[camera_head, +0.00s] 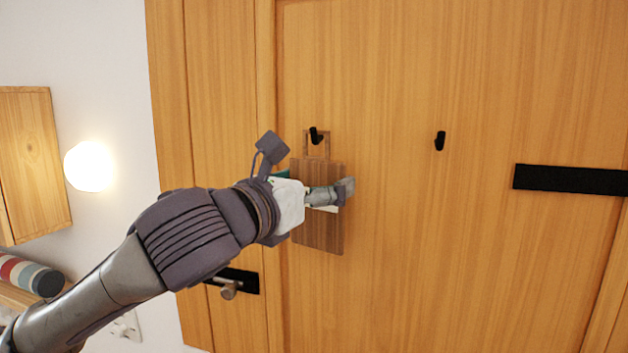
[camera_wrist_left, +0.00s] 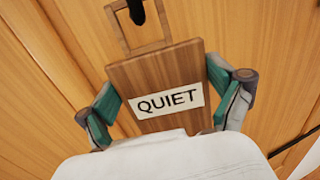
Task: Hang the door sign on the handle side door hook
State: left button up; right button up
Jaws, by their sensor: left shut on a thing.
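The door sign (camera_head: 320,235) is a brown wooden board with a square wooden loop on top. In the left wrist view the sign (camera_wrist_left: 158,72) carries a white label reading QUIET. My left gripper (camera_head: 318,194) is shut on the board, with one green-padded finger at each side edge in the left wrist view (camera_wrist_left: 160,98). The handle side door hook (camera_head: 316,136), small and black, appears inside the loop's outline near its top bar. It also shows in the left wrist view (camera_wrist_left: 136,11). I cannot tell whether the loop bears on the hook. My right gripper is out of view.
A second black hook (camera_head: 439,141) is on the door (camera_head: 420,260) to the right. The door handle (camera_head: 230,287) is at lower left, below my left arm. A black bar (camera_head: 570,180) is at the right. A lit round lamp (camera_head: 89,166) is on the left wall.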

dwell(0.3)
pick_arm(q)
jog(key=o, duration=0.8)
jog(key=shift+c, duration=0.2)
jog(key=shift+o, duration=0.2)
jog(key=shift+w, duration=0.1)
